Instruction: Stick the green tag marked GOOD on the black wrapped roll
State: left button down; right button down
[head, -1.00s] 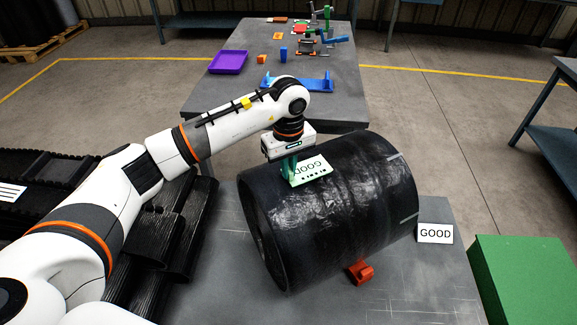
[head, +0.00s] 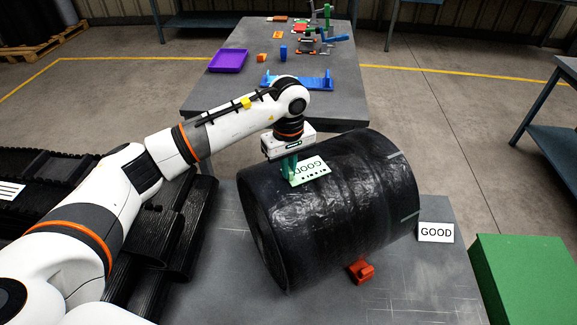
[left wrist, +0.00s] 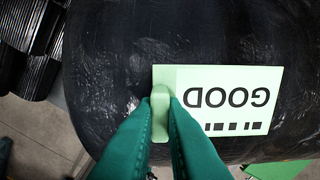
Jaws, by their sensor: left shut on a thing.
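The black wrapped roll (head: 335,215) lies on its side on the grey table. The green tag marked GOOD (head: 311,171) is at the top of the roll, its print upside down in the head view. My left gripper (head: 291,178) is shut on the tag's left edge. In the left wrist view the fingertips (left wrist: 160,98) pinch a tab at the edge of the tag (left wrist: 225,98), which lies over the roll's dark surface (left wrist: 110,60). I cannot tell whether the whole tag touches the roll. My right gripper is not in view.
A white GOOD sign (head: 436,233) stands right of the roll. A red chock (head: 361,271) sits against its front. A green box (head: 522,275) is at the lower right. A farther table holds a purple tray (head: 229,61) and a blue bracket (head: 300,82).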

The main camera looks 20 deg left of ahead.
pick_arm(q)
jog(key=shift+f, duration=0.15)
dwell(0.8)
jog(key=c, duration=1.4)
grip_release()
jog(key=shift+c, duration=0.2)
jog(key=shift+r, duration=0.2)
notch_tip(320, 180, up, 12)
jog(key=b, duration=0.2)
jog(key=shift+b, duration=0.35)
